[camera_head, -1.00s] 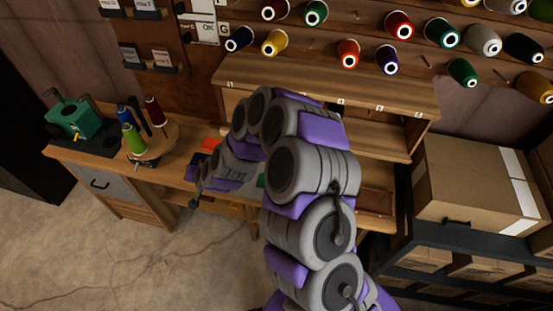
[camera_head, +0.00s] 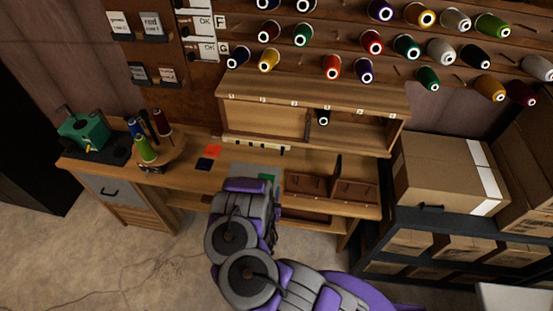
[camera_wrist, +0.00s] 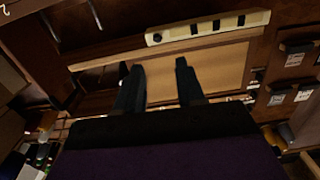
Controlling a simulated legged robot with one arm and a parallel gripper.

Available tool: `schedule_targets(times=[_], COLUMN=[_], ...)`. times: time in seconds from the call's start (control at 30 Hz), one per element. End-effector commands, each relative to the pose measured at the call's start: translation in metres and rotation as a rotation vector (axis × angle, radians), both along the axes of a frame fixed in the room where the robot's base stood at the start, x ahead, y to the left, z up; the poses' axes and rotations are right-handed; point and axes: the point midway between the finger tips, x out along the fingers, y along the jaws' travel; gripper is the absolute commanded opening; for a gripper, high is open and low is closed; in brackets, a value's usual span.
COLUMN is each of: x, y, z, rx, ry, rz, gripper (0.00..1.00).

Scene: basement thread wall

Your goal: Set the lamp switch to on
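A cream strip (camera_head: 255,143) with dark marks runs along the back of the workbench below the wooden shelf. In the wrist view the cream strip (camera_wrist: 195,29) shows a round spot at its left end and several dark slots. I cannot tell whether this is the lamp switch, and no lamp or on/off setting can be made out. My gripper (camera_wrist: 160,64) has its two dark fingers apart with nothing between them. In the wrist view the strip lies beyond and above the fingertips, apart from them. In the head view my arm reaches over the bench front and hides the fingers.
The workbench (camera_head: 196,180) carries a green device (camera_head: 85,131), a spool stand (camera_head: 160,158) and a brown divided tray (camera_head: 330,188). A cubby shelf (camera_head: 280,92) overhangs its back, with thread spools above. A cardboard box (camera_head: 435,175) on a rack stands right.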

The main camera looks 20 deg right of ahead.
Motion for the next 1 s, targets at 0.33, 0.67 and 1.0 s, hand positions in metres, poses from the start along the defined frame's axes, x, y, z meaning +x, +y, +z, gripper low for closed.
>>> schedule_targets(times=[0.33,0.67,1.0], x=[0.001,0.021,0.048], y=[-0.008,-0.022,-0.033], z=[0.004,0.006,-0.001], rx=[-0.044,-0.045,-0.027], ry=[-0.015,-0.020,-0.015], rz=[-0.008,-0.007,-0.009], gripper=[0.38,0.38,0.38])
